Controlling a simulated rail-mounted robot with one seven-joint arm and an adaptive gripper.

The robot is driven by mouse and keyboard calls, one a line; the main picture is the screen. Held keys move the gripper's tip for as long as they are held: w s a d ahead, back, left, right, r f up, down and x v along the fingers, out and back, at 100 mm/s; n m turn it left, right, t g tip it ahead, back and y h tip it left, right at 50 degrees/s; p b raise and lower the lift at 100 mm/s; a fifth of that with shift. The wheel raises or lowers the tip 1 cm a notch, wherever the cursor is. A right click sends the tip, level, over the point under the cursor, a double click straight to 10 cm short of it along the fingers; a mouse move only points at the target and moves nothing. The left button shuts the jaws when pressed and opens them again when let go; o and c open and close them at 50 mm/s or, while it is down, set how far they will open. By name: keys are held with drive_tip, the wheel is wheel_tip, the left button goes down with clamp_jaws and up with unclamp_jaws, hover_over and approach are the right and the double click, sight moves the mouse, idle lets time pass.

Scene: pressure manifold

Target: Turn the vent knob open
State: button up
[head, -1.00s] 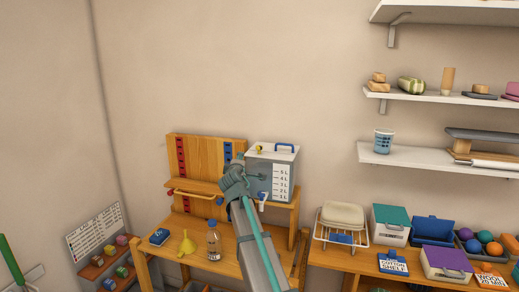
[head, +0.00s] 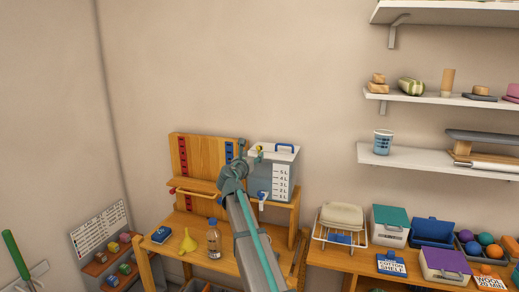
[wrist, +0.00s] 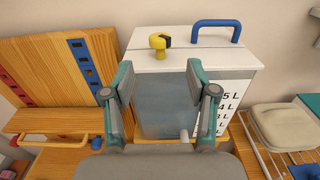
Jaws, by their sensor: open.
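The vent knob is a small yellow knob with a dark part (wrist: 158,43), on the white lid of a grey tank (wrist: 155,98). In the wrist view it stands beyond and between my fingertips, apart from them. In the head view the tank (head: 285,160) stands on a raised wooden shelf, and the yellow knob (head: 259,149) shows small beside my gripper. My gripper (wrist: 157,74) is open and empty, its fingers spread in front of the tank's upper face. In the head view my arm hides part of the tank's left side.
A blue handle (wrist: 216,30) rises from the lid, right of the knob. A wooden board with red and blue strips (head: 203,155) stands left of the tank. A yellow funnel (head: 188,241) and a bottle (head: 213,238) stand on the bench below. A wire rack (head: 340,226) is at right.

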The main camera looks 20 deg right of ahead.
sight(260, 148)
drive_tip(key=p+x, duration=0.2)
drive_tip(key=x, duration=0.6)
drive_tip(key=shift+w+d, duration=0.3)
drive_tip(key=shift+c, duration=0.4)
clamp_jaws()
